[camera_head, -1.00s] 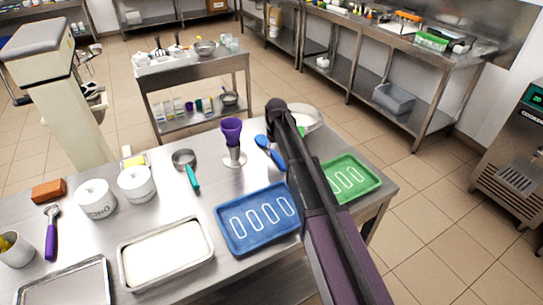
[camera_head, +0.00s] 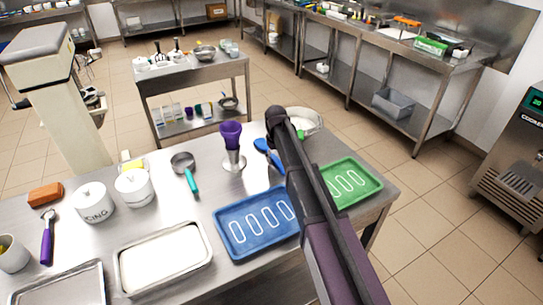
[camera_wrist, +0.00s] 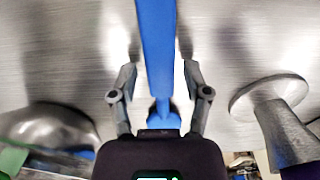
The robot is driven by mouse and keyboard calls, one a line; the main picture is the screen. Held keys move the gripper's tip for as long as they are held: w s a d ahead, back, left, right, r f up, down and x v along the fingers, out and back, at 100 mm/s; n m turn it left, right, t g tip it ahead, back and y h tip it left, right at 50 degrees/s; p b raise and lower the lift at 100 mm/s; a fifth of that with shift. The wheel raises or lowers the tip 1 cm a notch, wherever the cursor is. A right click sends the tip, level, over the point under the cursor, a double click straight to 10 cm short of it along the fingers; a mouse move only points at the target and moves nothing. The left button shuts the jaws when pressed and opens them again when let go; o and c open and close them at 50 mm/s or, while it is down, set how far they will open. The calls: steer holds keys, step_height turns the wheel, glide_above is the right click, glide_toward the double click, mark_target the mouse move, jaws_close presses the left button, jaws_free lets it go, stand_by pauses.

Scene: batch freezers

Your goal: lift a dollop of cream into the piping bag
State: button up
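A purple piping bag (camera_head: 231,133) stands upright in a metal holder (camera_head: 234,161) on the steel table. A blue-handled tool (camera_head: 262,146) lies to its right, partly hidden by my arm. A metal bowl (camera_head: 308,122) stands behind my arm; its contents are not clear, so I cannot make out the cream. In the wrist view, my gripper (camera_wrist: 158,80) is open, with one finger on each side of the blue handle (camera_wrist: 156,40) and a gap on both sides. The holder's round base (camera_wrist: 268,92) is at the right there, and the bowl (camera_wrist: 45,125) at the lower left.
A blue tray (camera_head: 238,250) and a green tray (camera_head: 372,190) lie at the front, either side of my arm. A white-filled pan (camera_head: 164,291), lidded pots (camera_head: 93,203) and a teal-handled scoop (camera_head: 183,163) are further left.

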mark_target(275, 158)
jaws_close()
steer(key=shift+r, duration=0.15)
step_height(275, 158, up, 4)
steer(key=p, duration=0.3)
steer(key=shift+f+p, duration=0.25)
steer(key=shift+p, duration=0.15)
steer(key=s+d, duration=0.1)
steer(key=s, duration=0.4)
steer(key=s+d, duration=0.1)
steer(key=s, duration=0.4)
steer(key=s+d+r+p, duration=0.1)
steer(key=s+d, duration=0.1)
steer(key=s, duration=0.3)
steer(key=shift+s+r, duration=0.1)
steer(key=shift+s, duration=0.15)
steer(key=shift+c, duration=1)
jaws_free()
jaws_close()
